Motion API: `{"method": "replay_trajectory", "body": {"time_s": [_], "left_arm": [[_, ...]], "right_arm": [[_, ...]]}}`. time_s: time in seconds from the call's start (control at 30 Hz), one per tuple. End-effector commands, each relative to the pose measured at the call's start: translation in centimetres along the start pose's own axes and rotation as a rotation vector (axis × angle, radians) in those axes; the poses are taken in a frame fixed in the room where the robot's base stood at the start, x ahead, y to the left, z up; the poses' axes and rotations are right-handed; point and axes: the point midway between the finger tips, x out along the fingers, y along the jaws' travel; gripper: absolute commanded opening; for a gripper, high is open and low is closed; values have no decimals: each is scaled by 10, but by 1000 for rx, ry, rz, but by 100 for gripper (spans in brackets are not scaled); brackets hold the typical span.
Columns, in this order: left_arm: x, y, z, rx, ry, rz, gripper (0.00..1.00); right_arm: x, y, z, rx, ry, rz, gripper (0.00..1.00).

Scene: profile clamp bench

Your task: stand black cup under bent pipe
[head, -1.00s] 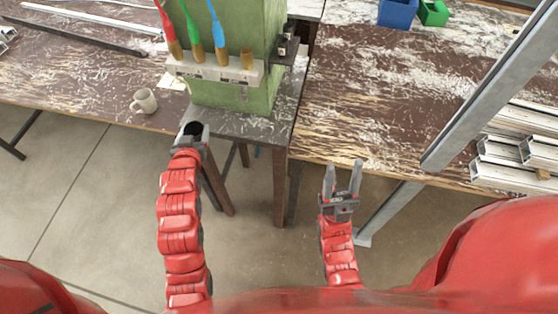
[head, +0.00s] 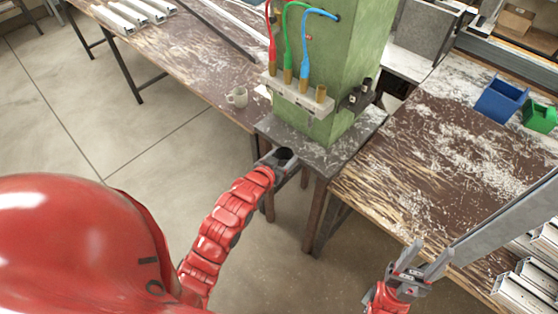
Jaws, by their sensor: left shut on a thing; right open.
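The black cup (head: 284,154) is in the jaws of my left gripper (head: 283,161), with its dark round opening facing up. The gripper is shut on it at the front edge of the grey table below the green column. The lower part of the cup is hidden by the jaws. I cannot clearly pick out a bent pipe; curved red, green and blue hoses run down to brass fittings on the green column (head: 345,70). My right gripper (head: 431,249) is open and empty at the lower right, near the brown table's front edge.
A pale bar (head: 297,94) with brass fittings juts from the column's front. Blue (head: 502,100) and green (head: 541,117) bins stand at the right. A grey metal profile (head: 505,218) slants near my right gripper.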

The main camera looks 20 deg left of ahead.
Motion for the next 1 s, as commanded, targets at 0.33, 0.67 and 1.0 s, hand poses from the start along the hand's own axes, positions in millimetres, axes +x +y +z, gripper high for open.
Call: {"method": "replay_trajectory", "body": {"time_s": [0.33, 0.67, 1.0], "left_arm": [[30, 8, -4, 1, 0, 0, 4], [58, 16, -9, 1, 1, 0, 4], [86, 23, -18, 0, 1, 0, 4]], "right_arm": [[-14, -1, 2, 0, 0, 0, 50], [-28, -1, 5, 0, 0, 0, 50], [-46, -2, 8, 0, 0, 0, 50]]}}
